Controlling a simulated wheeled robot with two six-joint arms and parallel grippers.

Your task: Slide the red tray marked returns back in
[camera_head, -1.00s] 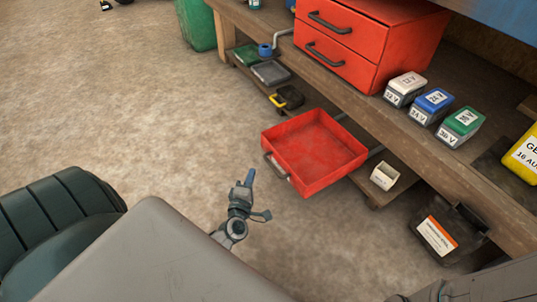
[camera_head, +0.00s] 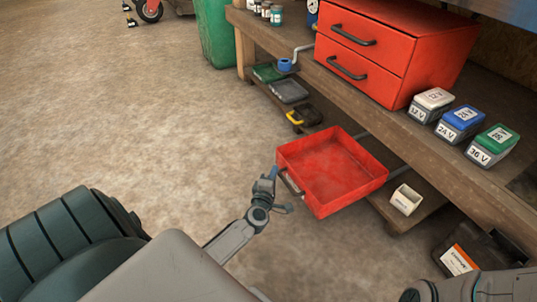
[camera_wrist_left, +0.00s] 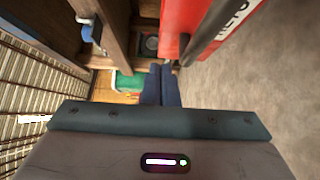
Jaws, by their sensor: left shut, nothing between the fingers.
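The red tray (camera_head: 335,175) stands pulled out on rails from below the wooden bench, open on top and apparently empty. Its dark handle (camera_head: 290,183) is on the front face nearest me. My left gripper (camera_head: 268,178) is shut and empty, right beside the handle; I cannot tell whether it touches. In the left wrist view the shut fingers (camera_wrist_left: 161,84) point ahead, just left of the dark handle (camera_wrist_left: 212,32).
The bench (camera_head: 410,120) bears a red two-drawer cabinet (camera_head: 390,45) and several battery-like boxes (camera_head: 462,122). A white open box (camera_head: 405,199) stands on the lower shelf right of the tray. A green bin (camera_head: 217,35) is behind.

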